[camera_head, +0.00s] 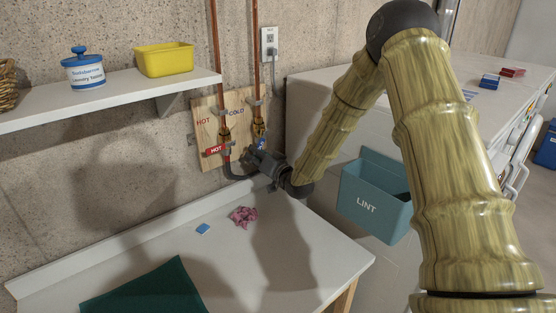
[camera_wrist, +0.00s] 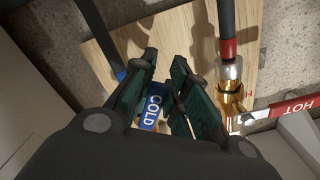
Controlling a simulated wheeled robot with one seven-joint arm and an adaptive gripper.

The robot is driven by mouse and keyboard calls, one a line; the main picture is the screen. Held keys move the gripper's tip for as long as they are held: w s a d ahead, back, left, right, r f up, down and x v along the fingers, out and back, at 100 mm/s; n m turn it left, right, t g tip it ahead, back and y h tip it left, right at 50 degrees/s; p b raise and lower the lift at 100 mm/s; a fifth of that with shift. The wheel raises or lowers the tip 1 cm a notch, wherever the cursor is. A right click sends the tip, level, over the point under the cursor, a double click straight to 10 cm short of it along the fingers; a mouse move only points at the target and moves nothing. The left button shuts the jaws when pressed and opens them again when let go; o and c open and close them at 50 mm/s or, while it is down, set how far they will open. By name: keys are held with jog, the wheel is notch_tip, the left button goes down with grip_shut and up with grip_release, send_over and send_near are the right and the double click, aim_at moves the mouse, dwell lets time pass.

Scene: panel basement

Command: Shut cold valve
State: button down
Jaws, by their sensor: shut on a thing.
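The cold valve (camera_head: 259,129) is a brass body on the right copper pipe, in front of a wooden board marked HOT and COLD. Its blue lever, labelled COLD, shows between my fingers in the wrist view (camera_wrist: 152,113); in the head view only a bit of blue shows. My gripper (camera_head: 258,156) is at the cold valve and shut on the blue lever, one finger on each side (camera_wrist: 165,85). The fingers hide part of the lever, and I cannot tell its exact angle to the pipe in the head view.
The hot valve's red lever (camera_head: 215,150) sits close by on the left; it also shows at right in the wrist view (camera_wrist: 294,108). A teal LINT bin (camera_head: 367,206) hangs right of my gripper. A pink crumpled cloth (camera_head: 243,216) lies on the white counter (camera_head: 310,262) below.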

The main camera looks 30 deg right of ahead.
jog(key=a+r+m+b, duration=0.3)
jog(key=r+m+b, duration=0.2)
jog(key=m, duration=0.6)
jog(key=shift+s+a+r+b, duration=0.3)
jog(key=shift+s+r+b, duration=0.15)
jog(key=shift+r, duration=0.8)
jog(key=c, duration=1.4)
grip_release()
jog(key=shift+d, duration=0.1)
jog(key=shift+o, duration=0.2)
jog(key=v, duration=1.2)
